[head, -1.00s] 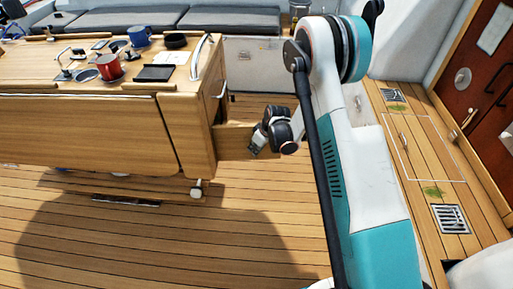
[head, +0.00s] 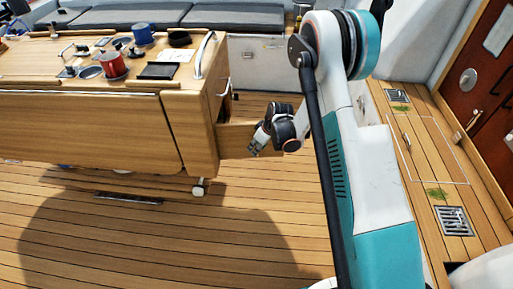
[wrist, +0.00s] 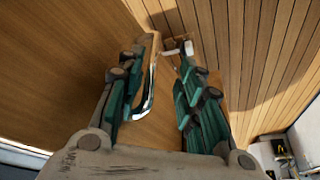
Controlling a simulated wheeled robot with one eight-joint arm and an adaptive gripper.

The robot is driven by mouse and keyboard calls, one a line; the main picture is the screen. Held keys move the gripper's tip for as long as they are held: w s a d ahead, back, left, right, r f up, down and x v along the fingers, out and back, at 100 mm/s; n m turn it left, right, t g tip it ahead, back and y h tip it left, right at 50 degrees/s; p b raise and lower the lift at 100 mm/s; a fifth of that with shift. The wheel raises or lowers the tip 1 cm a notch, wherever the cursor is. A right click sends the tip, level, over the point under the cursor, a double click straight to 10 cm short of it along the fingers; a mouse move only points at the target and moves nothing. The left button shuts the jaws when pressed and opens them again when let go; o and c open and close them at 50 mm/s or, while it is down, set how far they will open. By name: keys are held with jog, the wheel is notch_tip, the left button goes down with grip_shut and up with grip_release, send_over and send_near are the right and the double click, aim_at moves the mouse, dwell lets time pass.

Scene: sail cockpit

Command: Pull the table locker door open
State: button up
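The table locker door (head: 235,138) is a plain wooden panel standing out to the right from the right end of the table (head: 130,130). It is partly open, with a dark gap above it beside the table end. My gripper (head: 258,141) is at the door's outer part, seen small. In the wrist view, the teal fingers of my gripper (wrist: 157,100) are spread apart. A curved silver handle (wrist: 147,95) lies between them, closer to the left finger. Whether a finger touches it I cannot tell. Wood shows behind the fingers.
On the table top are a red mug (head: 112,65), a blue mug (head: 143,34), a black bowl (head: 180,39) and a rail (head: 203,52). A grey cushioned bench (head: 235,17) runs behind. The planked deck (head: 255,215) in front is clear. A brown door (head: 488,85) stands at right.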

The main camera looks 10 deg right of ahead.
jog(key=v, duration=1.1)
jog(key=shift+s+r, duration=0.1)
jog(key=shift+r, duration=0.05)
jog(key=s+r+m+t+h, duration=0.1)
jog(key=s+r+m, duration=0.1)
jog(key=s+r, duration=0.6)
jog(key=s+r+m+t, duration=0.15)
jog(key=s+r, duration=0.25)
jog(key=r, duration=0.8)
jog(key=s+r+m+h, duration=0.1)
jog(key=s+r+m, duration=0.1)
jog(key=s, duration=0.7)
jog(key=s+r+m+t, duration=0.1)
jog(key=s+r+m, duration=0.1)
jog(key=s, duration=0.7)
jog(key=shift+s+d+r+h, duration=0.2)
jog(key=shift+s+r+h, duration=0.2)
jog(key=shift+r, duration=0.35)
